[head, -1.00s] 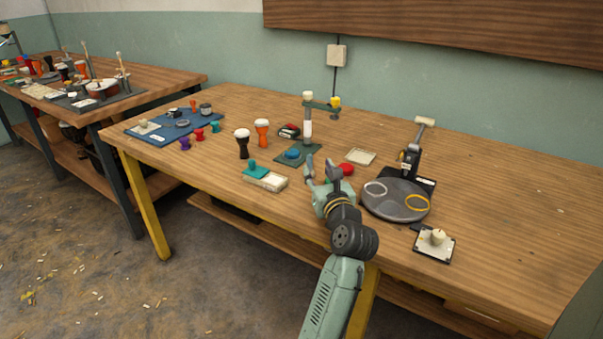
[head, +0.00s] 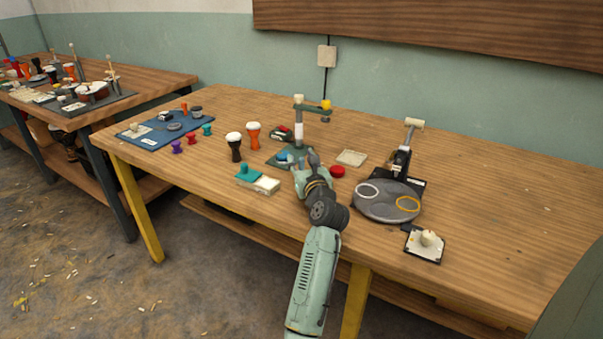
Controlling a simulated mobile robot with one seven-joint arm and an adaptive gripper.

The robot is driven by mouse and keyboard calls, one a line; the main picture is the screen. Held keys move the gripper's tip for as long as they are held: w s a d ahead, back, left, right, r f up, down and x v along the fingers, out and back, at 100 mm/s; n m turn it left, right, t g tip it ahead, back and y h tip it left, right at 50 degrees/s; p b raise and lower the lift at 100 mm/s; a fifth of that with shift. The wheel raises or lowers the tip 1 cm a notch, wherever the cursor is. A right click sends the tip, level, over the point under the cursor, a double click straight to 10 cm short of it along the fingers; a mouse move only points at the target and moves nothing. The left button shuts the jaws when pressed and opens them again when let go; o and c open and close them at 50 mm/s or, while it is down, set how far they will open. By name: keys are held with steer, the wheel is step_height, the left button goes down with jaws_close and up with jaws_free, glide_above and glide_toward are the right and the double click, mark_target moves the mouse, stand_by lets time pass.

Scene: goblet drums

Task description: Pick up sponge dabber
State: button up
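I cannot tell for sure which thing is the sponge dabber. One candidate is a teal-handled piece (head: 249,171) at the end of a cream block (head: 265,185), near the table's front edge. Another is a cream knob (head: 428,238) on a dark-edged white plate (head: 424,247) at the front right. My gripper (head: 305,160) is over the table, right of the teal piece and in front of the green stand, apart from both candidates. Its fingers point away from the camera and overlap, so their opening is unclear. Nothing is visibly held.
Two small goblet drums (head: 235,147) stand left. The table's far right is clear.

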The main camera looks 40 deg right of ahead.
steer(key=shift+c, duration=0.3)
jaws_close()
steer(key=shift+r, duration=0.15)
stand_by(0.3)
